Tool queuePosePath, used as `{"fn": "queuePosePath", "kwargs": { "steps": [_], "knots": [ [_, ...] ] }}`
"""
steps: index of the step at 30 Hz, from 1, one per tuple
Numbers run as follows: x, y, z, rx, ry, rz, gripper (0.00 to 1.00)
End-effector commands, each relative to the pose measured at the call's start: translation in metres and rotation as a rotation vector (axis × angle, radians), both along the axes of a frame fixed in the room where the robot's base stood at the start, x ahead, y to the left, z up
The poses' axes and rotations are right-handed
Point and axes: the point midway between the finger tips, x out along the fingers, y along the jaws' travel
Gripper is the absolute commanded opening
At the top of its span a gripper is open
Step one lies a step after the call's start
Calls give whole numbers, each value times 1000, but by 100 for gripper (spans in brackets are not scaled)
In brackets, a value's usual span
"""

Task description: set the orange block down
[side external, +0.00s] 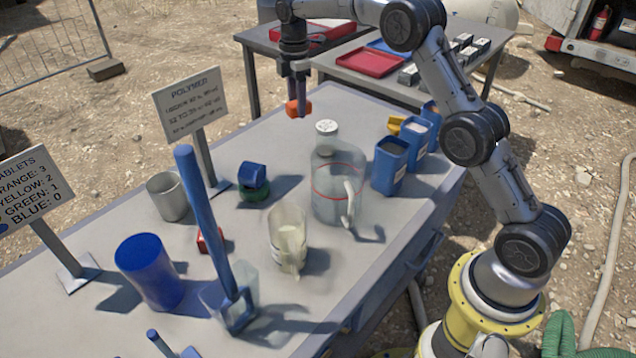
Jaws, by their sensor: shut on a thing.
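The orange block (298,107) is a small bright piece between the fingers of my gripper (293,100). My gripper is shut on it and points down. It appears held above the far part of the grey table (262,140), behind the clear jug; its exact height over the surface cannot be told from this view. The fingers hide part of the block.
A clear jug (326,185) with a white-capped bottle (327,130) by it stands right of centre. Blue containers (389,165) stand further right.

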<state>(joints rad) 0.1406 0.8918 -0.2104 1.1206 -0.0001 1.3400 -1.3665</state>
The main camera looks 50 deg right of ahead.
Motion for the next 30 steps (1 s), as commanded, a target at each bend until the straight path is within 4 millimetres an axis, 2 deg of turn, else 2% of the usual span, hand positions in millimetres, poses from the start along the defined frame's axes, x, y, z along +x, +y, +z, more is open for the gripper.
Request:
{"fn": "queuePosePath", "kwargs": {
  "steps": [9,21,25,30],
  "knots": [
    [2,-53,-16,0,0,196,0],
    [-6,-117,-36,0,-1,295,0],
    [-9,-131,-41,0,-1,297,0],
    [-11,-139,-44,0,-1,302,0]
  ]
}}
